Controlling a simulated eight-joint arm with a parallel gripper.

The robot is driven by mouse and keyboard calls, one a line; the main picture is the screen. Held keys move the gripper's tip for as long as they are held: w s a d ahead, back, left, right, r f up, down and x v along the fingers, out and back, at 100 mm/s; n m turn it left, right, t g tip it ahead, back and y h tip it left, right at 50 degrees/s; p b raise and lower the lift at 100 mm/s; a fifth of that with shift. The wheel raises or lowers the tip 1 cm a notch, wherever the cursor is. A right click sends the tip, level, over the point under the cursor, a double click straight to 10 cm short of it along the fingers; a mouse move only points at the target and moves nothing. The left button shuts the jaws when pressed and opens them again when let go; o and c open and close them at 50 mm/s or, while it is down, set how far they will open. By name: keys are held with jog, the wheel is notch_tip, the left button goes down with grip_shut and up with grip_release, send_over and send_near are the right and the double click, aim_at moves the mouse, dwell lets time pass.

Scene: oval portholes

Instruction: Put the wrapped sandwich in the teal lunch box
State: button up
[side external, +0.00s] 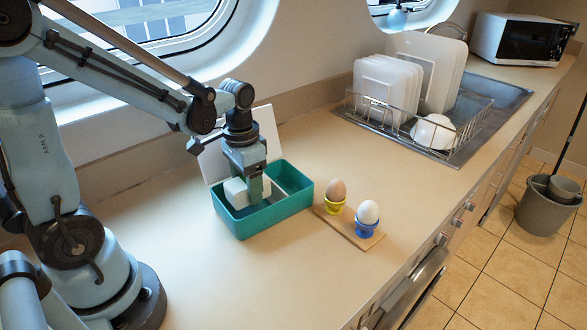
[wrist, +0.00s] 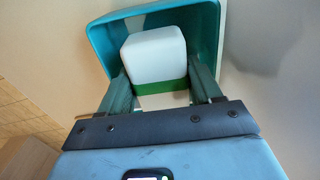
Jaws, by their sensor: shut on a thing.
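The teal lunch box (side external: 265,226) stands open on the counter, its white lid (side external: 213,160) raised at the back. My gripper (side external: 251,196) points down into the box and is shut on the wrapped sandwich (side external: 236,193), a white block with rounded edges. In the wrist view the sandwich (wrist: 153,55) sits between my two fingers (wrist: 160,88), with a green band along its near side. The teal rim (wrist: 97,40) surrounds it there. The sandwich is inside the box's outline; whether it touches the floor of the box is hidden.
Right of the box, a wooden board (side external: 350,226) holds a brown egg (side external: 337,190) in a yellow cup and a white egg (side external: 369,212) in a blue cup. A dish rack (side external: 415,115) with white plates stands at the sink behind. The counter in front of the box is clear.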

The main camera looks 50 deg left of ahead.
jog(key=shift+f, duration=2)
jog(key=shift+f, duration=0.1)
jog(key=o, duration=1.1)
notch_tip(320, 180, up, 12)
jog(key=shift+r, duration=0.1)
jog(key=shift+s+d+r+t, duration=0.15)
jog(key=shift+s+d+t, duration=0.15)
jog(key=shift+d+t, duration=0.2)
jog(key=shift+s+d+n+t, duration=0.25)
jog(key=shift+d+t, duration=0.45)
jog(key=shift+t, duration=0.35)
jog(key=shift+s+d+n+t, duration=0.15)
jog(key=shift+s+d+t, duration=0.15)
jog(key=shift+d+t, duration=0.6)
jog(key=shift+s+d+n+t, duration=0.25)
jog(key=shift+d+t, duration=0.3)
jog(key=shift+t, duration=0.6)
